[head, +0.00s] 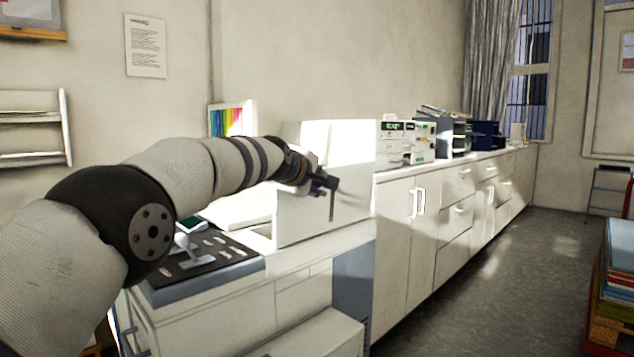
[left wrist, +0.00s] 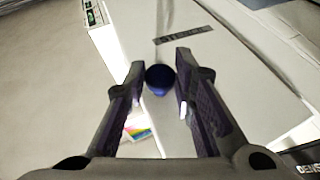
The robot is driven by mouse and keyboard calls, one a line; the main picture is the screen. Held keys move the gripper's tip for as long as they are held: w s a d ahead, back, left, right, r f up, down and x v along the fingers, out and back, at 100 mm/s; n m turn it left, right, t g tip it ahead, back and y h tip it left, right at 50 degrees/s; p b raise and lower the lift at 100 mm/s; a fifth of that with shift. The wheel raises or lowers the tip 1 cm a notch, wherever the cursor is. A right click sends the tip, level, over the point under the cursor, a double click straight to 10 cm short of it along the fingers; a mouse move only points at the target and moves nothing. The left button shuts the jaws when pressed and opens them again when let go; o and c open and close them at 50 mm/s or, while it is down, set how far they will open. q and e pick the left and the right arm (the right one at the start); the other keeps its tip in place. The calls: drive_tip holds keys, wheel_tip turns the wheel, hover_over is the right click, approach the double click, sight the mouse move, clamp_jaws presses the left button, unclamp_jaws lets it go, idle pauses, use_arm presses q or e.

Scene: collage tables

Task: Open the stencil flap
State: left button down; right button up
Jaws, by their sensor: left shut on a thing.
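My left gripper (head: 322,184) reaches in from the left to the white cabinet (head: 345,150) on the counter. In the left wrist view its two fingers (left wrist: 160,80) are closed in on a round dark blue knob (left wrist: 159,77), one on each side. The knob sits near a pale panel (left wrist: 215,75) with a dark label (left wrist: 185,37) that seems to read "STENCIL". I take this panel to be the stencil flap. How far it stands open I cannot tell. My right gripper is in neither view.
A dark mat (head: 205,258) with small tools lies on the counter to the left. A rainbow-striped sheet (head: 228,121) stands behind. Instruments (head: 405,140) stand on the long white cabinets to the right. The grey floor (head: 495,270) in front of them is clear.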

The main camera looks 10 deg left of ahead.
use_arm(q)
drive_tip(key=c, duration=1.7)
unclamp_jaws()
drive_tip(key=v, duration=0.7)
drive_tip(key=shift+s+a+r, duration=0.1)
drive_tip(key=shift+s, duration=0.15)
